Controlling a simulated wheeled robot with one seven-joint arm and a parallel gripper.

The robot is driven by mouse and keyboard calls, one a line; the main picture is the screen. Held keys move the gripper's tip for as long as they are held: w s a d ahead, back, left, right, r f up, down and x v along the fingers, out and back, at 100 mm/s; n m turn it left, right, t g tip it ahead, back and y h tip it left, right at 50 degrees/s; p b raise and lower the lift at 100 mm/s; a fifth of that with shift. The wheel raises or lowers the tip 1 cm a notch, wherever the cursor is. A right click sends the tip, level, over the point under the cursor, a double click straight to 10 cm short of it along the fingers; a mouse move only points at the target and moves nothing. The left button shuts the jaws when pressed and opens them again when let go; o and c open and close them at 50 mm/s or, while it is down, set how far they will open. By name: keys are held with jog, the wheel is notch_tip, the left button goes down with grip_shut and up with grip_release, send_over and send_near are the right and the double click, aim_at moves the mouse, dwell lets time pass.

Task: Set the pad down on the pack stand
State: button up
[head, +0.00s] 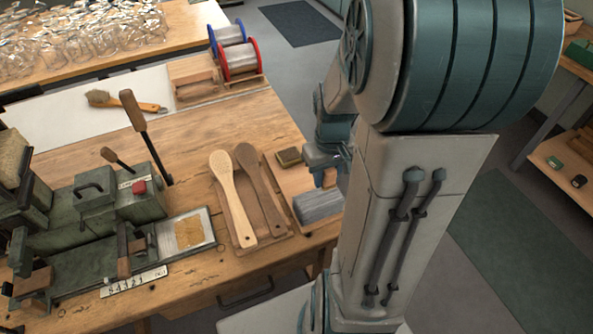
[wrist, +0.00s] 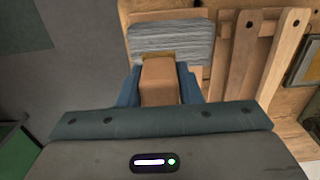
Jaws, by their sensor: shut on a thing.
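My gripper (head: 326,168) is shut on a plain brown wooden block, which I take as the pad (wrist: 158,82); it sits between the blue fingers in the wrist view. In the head view the pad (head: 330,178) shows below the fingers, just above a grey, finely streaked pack (head: 318,208). The pack (wrist: 165,40) also lies just beyond the pad in the wrist view. Wood shows around the pack's lower edge, apparently the pack stand (wrist: 200,73), near the table's right edge. I cannot tell whether pad and pack touch.
Two wooden brush bodies (head: 235,195) lie in a tray (head: 277,219) left of the pack. A small dark-topped block (head: 288,157) lies behind it. A green machine (head: 110,215) with levers stands at the left. Wire spools (head: 238,60) stand at the back.

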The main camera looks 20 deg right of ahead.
send_over(300, 181)
notch_tip(300, 181, down, 6)
jog(key=shift+f+p, duration=0.25)
jog(key=shift+p, duration=0.1)
jog(key=shift+f, duration=1.95)
jog(key=shift+f, duration=0.25)
jog(key=o, duration=0.9)
jog(key=shift+r, duration=0.1)
jog(key=shift+o, duration=0.2)
